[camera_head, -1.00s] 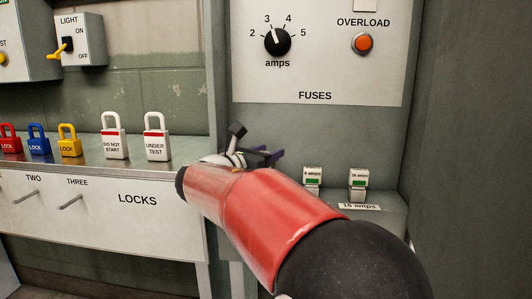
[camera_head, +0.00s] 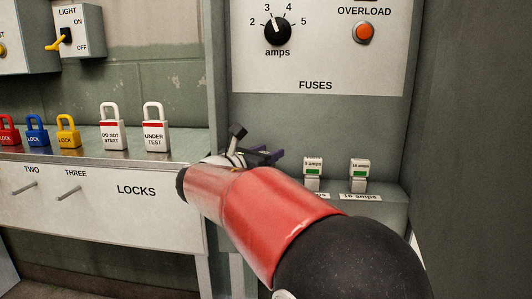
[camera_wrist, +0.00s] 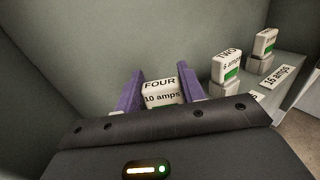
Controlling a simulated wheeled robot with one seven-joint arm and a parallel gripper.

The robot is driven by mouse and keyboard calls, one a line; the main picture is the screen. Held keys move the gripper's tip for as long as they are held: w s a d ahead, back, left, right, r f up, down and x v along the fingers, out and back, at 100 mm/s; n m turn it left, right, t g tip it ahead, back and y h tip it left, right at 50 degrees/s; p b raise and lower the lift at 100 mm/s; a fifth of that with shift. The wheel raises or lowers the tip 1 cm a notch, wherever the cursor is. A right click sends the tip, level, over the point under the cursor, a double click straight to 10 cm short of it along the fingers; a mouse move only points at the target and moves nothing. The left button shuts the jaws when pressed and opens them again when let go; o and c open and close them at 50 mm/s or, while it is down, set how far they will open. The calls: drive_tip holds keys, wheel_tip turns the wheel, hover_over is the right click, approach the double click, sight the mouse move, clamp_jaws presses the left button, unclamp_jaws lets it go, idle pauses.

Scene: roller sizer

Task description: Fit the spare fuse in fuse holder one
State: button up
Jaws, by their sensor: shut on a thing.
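My gripper (camera_head: 262,157) is at the back left of the fuse shelf, partly hidden behind my red arm. In the wrist view its purple fingers (camera_wrist: 160,92) are shut on a white fuse (camera_wrist: 160,96) labelled "FOUR" and "10 amps". I cannot tell whether this fuse touches anything below it. Two more white fuses with green bands stand upright on the shelf to the right: one marked 6 amps (camera_head: 313,167), also in the wrist view (camera_wrist: 226,65), and one marked 16 amps (camera_head: 359,169), also in the wrist view (camera_wrist: 264,43). No holder marked one is readable.
Above the shelf (camera_head: 392,195) is a fuse panel (camera_head: 335,60) with an amps dial (camera_head: 278,32) and an orange overload button (camera_head: 364,32). Several padlocks stand on a bench (camera_head: 180,158) at left. A grey wall (camera_head: 475,150) closes the right side.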

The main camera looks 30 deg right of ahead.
drive_tip(key=shift+f, duration=0.4)
drive_tip(key=o, duration=1)
drive_tip(key=shift+o, duration=0.2)
drive_tip(key=v, duration=0.7)
drive_tip(key=shift+s+a, duration=0.25)
drive_tip(key=shift+a, duration=0.1)
